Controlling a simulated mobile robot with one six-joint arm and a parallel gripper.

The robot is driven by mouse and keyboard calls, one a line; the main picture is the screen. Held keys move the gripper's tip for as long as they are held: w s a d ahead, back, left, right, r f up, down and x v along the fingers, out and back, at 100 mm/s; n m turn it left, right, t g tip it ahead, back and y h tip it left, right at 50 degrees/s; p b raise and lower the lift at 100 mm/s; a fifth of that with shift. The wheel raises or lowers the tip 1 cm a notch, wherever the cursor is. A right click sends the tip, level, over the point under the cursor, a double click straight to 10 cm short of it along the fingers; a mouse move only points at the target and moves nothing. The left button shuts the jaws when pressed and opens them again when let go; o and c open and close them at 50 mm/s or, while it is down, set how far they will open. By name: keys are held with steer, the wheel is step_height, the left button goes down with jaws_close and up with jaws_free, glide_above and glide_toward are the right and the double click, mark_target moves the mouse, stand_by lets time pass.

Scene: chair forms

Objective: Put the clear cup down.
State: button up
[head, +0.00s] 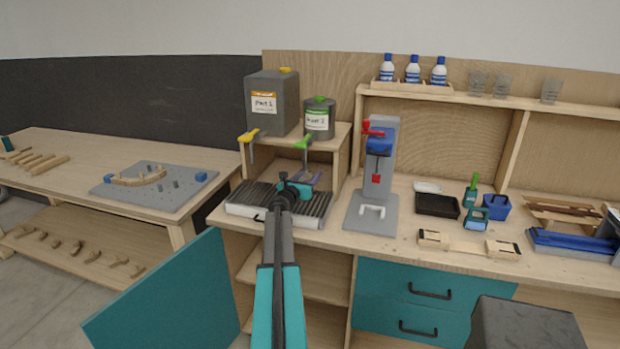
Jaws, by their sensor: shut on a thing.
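My gripper (298,186) is over the slatted drip tray (265,215), below the green tap of the Part 2 can. It is shut on the clear cup (313,179), which shows only as a small, faint, glassy shape at the fingers. My gripper and arm hide most of the cup. I cannot tell whether its base touches the slats. Other clear cups (502,84) stand on the upper shelf at the right.
The Part 1 can (271,103) and Part 2 can (318,119) stand on a raised shelf (342,134) behind my gripper, taps overhanging. A grey press (377,175) stands close on the right. A teal door (168,298) hangs open at the lower left.

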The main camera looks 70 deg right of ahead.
steer(key=shift+d, duration=0.7)
steer(key=shift+d+f+p, duration=0.1)
steer(key=shift+f+p, duration=0.05)
steer(key=shift+p, duration=0.2)
steer(key=shift+f, duration=0.6)
steer(key=shift+f, duration=0.2)
steer(key=o, duration=0.8)
steer(key=shift+r, duration=0.25)
